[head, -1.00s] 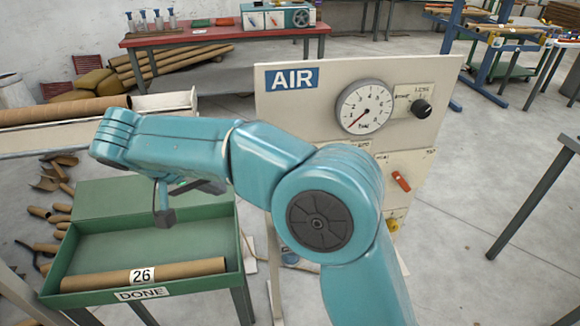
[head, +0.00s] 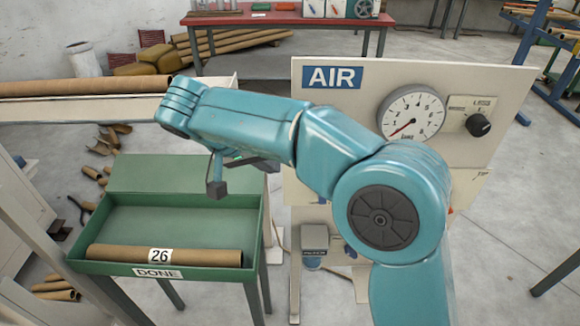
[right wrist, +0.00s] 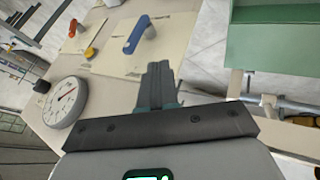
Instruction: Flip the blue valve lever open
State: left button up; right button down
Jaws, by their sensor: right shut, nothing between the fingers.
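The blue valve lever (right wrist: 136,36) shows in the right wrist view, mounted on a pale plate of the air panel (right wrist: 115,72). Its handle slants down-left in that view. In the head view my right arm covers most of that part of the panel, and I cannot make out the lever clearly. My right gripper (right wrist: 160,75) is shut and empty, with its fingertips below the lever in the wrist view and apart from it. In the head view the right gripper (head: 217,188) hangs above the green tray, left of the panel. My left gripper is not in view.
The panel also carries a gauge (head: 411,116), a black knob (head: 478,125), a red lever (right wrist: 73,28) and a yellow knob (right wrist: 90,53). The green tray (head: 190,178) holds a cardboard tube (head: 200,256). Open floor lies right of the panel.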

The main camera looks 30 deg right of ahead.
jog(key=s+d+f, duration=0.1)
jog(key=d+f, duration=0.6)
jog(key=d, duration=0.1)
jog(key=shift+s+d, duration=0.15)
jog(key=shift+d, duration=0.25)
jog(key=shift+b, duration=0.35)
